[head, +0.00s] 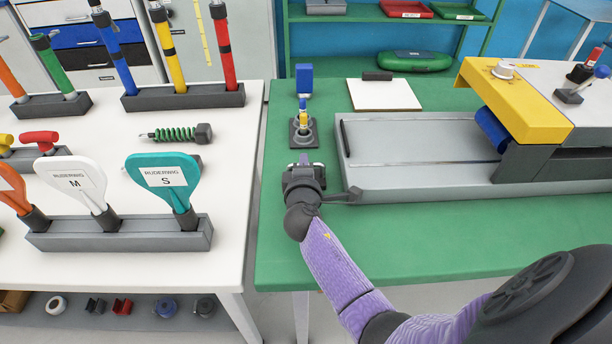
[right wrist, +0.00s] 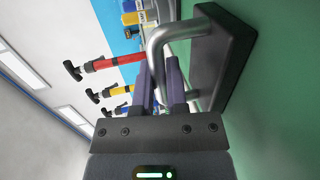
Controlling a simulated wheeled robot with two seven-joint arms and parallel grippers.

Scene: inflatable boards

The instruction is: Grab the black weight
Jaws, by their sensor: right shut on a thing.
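The black weight (right wrist: 228,55) shows in the right wrist view as a dark block with a bent metal handle (right wrist: 157,50). My right gripper (right wrist: 162,68) has its two fingers on either side of the handle and is shut on it. In the head view my right gripper (head: 304,162) is over the left part of the green table (head: 430,245), and it largely hides the weight there. I cannot tell whether the weight touches the table. My left gripper is not in view.
A small black-based valve piece (head: 303,133) and a blue block (head: 304,80) stand just beyond the gripper. A grey tray-like machine (head: 420,145) is close on the right. The white table (head: 120,262) on the left holds paddles (head: 165,180) and pumps (head: 115,55). The front green surface is clear.

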